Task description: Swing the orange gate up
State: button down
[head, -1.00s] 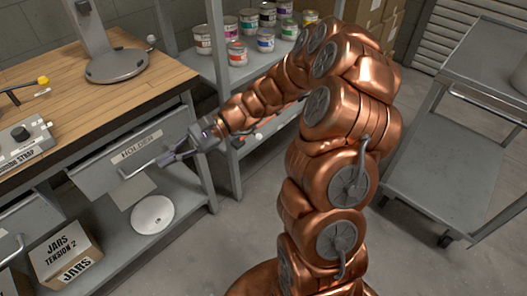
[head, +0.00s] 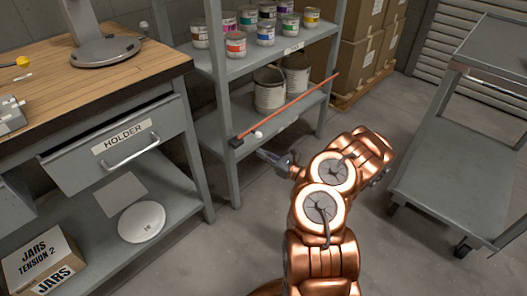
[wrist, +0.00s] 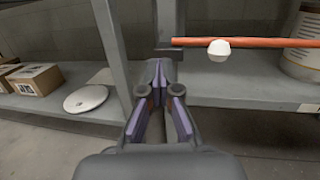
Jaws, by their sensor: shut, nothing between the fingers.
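The orange gate (head: 300,100) is a thin bar across the front of the rack's lower shelf, nearly level in the wrist view (wrist: 275,43). Its left end meets a dark bracket (head: 236,142) by the left post. A white knob (head: 258,135) sits on the bar near that end and also shows in the wrist view (wrist: 219,50). My gripper (head: 264,154) is low in front of the shelf, near the knob. In the wrist view its fingers (wrist: 160,70) are together and empty, left of the knob and apart from it.
Two large pails (head: 269,90) stand behind the gate, with several small cans (head: 265,34) on the shelf above. A workbench with a HOLDER drawer (head: 112,158) is at left. A grey cart (head: 455,150) stands at right. Floor between is clear.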

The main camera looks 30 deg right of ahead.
jog(key=s+d+f+m+h+b, duration=0.1)
jog(key=s+d+f+m+h, duration=0.2)
jog(key=d+f, duration=0.3)
jog(key=shift+s+d+f+t+h, duration=0.15)
jog(key=shift+d+f+t+h, duration=0.25)
jog(key=shift+f, duration=0.5)
jog(key=shift+a, duration=0.15)
jog(key=w+a+r+b, duration=0.2)
jog(key=w+r+b, duration=0.1)
jog(key=w, duration=0.7)
jog(key=shift+w+r+b, duration=0.25)
jog(key=shift+r+b, duration=0.15)
jog(key=shift+r, duration=0.45)
